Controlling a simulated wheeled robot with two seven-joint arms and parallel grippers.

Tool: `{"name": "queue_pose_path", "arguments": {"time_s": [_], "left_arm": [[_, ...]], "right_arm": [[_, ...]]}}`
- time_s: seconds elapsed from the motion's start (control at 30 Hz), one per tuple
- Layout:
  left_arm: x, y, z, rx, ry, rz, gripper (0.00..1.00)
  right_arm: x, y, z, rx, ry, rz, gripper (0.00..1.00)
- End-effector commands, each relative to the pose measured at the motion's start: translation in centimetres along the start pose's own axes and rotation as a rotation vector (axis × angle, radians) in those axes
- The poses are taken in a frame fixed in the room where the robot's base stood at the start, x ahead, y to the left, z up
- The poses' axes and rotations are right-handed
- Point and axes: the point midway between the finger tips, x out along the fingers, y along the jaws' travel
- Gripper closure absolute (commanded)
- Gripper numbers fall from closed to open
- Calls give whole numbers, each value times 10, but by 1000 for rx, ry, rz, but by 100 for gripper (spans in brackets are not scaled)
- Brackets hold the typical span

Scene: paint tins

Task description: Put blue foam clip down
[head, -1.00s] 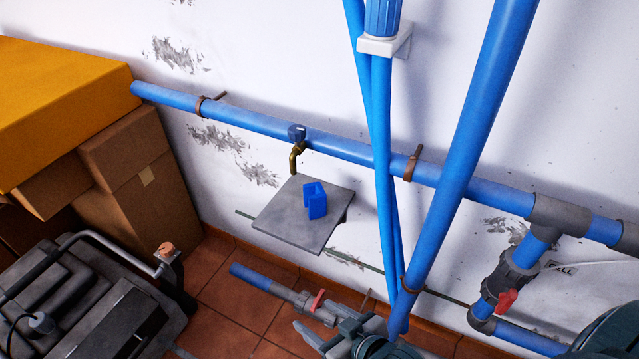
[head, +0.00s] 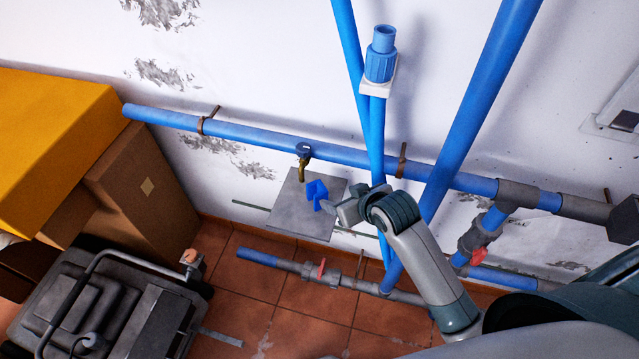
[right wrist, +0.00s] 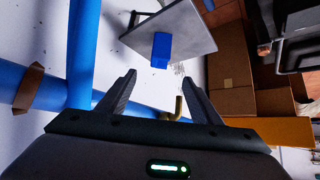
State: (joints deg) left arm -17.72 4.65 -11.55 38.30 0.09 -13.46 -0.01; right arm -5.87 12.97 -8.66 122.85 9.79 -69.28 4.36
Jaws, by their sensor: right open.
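The blue foam clip (head: 316,192) sits on a square grey plate (head: 285,215) that stands out from the wall under a brass tap. In the right wrist view the clip (right wrist: 161,50) rests near the edge of the grey plate (right wrist: 195,35). My right gripper (head: 334,205) is just right of the clip in the head view. In the right wrist view its two fingers (right wrist: 158,90) are spread, with nothing between them, and the clip shows beyond the tips. My left gripper is not in view.
A brass tap (head: 302,172) hangs from the horizontal blue pipe (head: 250,137) above the plate. Upright blue pipes (head: 372,140) stand close right of it. Cardboard boxes (head: 150,200) and a grey machine (head: 110,310) are at left. Tiled floor lies below.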

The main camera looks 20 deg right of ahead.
Motion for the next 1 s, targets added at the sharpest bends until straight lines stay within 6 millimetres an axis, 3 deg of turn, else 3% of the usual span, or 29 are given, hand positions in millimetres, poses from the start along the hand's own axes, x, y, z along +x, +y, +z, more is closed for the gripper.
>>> {"name": "queue_pose_path", "arguments": {"time_s": [0.17,0.57,0.77,1.0], "left_arm": [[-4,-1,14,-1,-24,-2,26],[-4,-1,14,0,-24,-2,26],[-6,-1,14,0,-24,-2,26],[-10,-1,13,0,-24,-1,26]], "right_arm": [[-3,4,-10,2,-4,6,41],[0,4,-9,2,-4,6,41],[18,4,-9,4,-6,6,41],[55,5,-9,3,-5,6,41]]}}
